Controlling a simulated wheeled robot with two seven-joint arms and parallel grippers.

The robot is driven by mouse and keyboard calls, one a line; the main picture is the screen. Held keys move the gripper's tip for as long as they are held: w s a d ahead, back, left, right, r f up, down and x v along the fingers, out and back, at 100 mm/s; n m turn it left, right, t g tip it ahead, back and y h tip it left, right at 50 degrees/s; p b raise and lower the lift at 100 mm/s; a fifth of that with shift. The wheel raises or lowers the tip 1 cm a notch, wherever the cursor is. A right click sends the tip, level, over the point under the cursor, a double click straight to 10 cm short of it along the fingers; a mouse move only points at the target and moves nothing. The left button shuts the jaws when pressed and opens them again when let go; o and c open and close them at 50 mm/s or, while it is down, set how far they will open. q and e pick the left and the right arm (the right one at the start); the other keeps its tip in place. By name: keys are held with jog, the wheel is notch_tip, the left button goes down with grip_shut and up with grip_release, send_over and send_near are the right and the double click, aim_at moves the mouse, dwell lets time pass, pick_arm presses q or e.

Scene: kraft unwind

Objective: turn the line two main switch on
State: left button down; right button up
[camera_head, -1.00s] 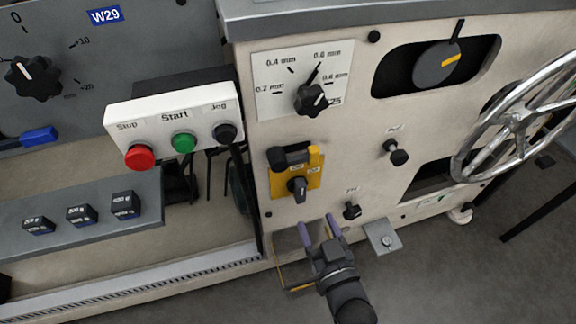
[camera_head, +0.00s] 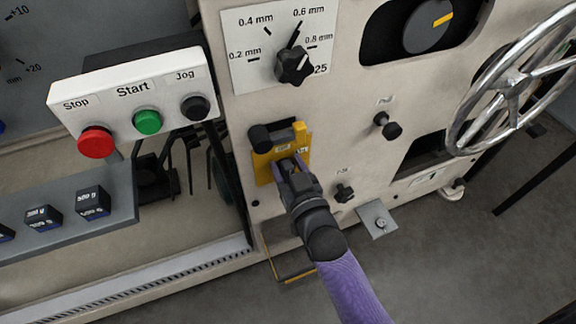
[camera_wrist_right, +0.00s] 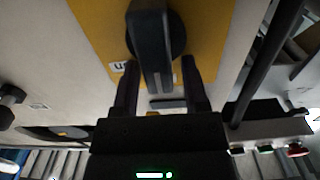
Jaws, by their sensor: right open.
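The main switch is a black rotary handle (camera_wrist_right: 150,40) on a yellow plate (camera_head: 262,170) on the beige machine front. The plate also fills the top of the right wrist view (camera_wrist_right: 211,35). A black cylinder with a yellow end piece (camera_head: 270,137) sits at the plate's top. My right gripper (camera_head: 287,162) is open in front of the plate and covers much of the handle in the head view. In the wrist view its fingers (camera_wrist_right: 160,88) stand on either side of the handle's near end, with gaps visible. The small plate lettering is unreadable. My left gripper is out of view.
A black thickness knob (camera_head: 294,66) is above the plate. A white box (camera_head: 132,92) with Stop, Start and Jog buttons is to its left. Small black knobs (camera_head: 387,126) and (camera_head: 344,193), plus a chrome handwheel (camera_head: 512,88), are to the right.

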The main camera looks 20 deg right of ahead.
grip_shut()
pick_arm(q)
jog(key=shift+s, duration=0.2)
pick_arm(e)
jog(key=shift+s, duration=0.1)
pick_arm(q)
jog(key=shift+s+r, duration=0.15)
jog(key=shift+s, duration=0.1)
pick_arm(e)
jog(key=shift+f, duration=0.15)
